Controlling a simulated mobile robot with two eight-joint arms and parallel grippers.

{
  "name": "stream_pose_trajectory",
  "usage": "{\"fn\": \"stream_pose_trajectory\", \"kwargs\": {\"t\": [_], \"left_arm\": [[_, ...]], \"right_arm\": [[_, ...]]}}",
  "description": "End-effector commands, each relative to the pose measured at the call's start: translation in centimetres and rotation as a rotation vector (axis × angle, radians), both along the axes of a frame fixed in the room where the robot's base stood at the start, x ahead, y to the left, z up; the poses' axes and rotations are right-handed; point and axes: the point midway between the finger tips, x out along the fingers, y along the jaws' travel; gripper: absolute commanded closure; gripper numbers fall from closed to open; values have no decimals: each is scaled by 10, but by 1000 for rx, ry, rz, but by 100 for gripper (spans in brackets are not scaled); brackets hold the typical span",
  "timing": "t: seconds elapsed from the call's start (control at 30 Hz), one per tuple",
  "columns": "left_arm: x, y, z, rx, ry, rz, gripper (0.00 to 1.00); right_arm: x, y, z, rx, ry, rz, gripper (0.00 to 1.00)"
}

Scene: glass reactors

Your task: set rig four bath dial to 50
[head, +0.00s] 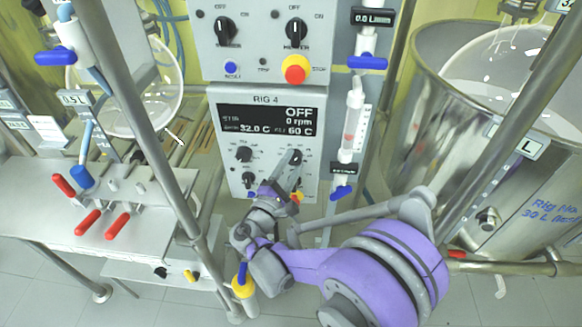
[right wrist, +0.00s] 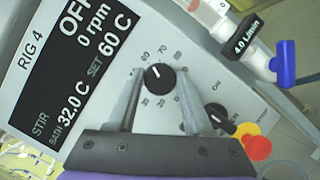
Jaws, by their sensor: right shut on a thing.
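The rig four panel (head: 225,165) stands in the middle of the head view. Its display (head: 268,122) reads OFF, 0 rpm, bath 32.0 C and set 60 C. The bath dial (right wrist: 160,78) is a black round knob with a white mark, ringed by printed numbers, and it also shows in the head view (head: 296,156). My right gripper (right wrist: 158,84) is shut on this dial, one finger on each side of it. In the head view my right gripper (head: 288,174) reaches up to the panel from below. My left gripper is not in view.
Other knobs (head: 244,153) sit left of the dial. A red-and-yellow stop button (right wrist: 256,143) and another black knob (right wrist: 221,118) are close to my right finger. A flow tube with a blue valve (head: 342,192) stands right of the panel. A metal post (head: 150,130) crosses in front, left.

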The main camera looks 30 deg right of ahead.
Motion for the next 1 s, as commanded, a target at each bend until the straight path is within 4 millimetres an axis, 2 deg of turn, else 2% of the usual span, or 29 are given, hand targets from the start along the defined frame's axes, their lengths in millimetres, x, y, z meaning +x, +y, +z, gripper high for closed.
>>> {"fn": "stream_pose_trajectory", "kwargs": {"t": [0.2,0.6,1.0], "left_arm": [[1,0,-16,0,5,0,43],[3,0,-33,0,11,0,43],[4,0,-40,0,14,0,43]], "right_arm": [[0,-1,-3,-170,116,-2,100],[-1,-2,-3,-461,314,-2,100],[-1,-2,-3,-626,425,-2,100]]}}
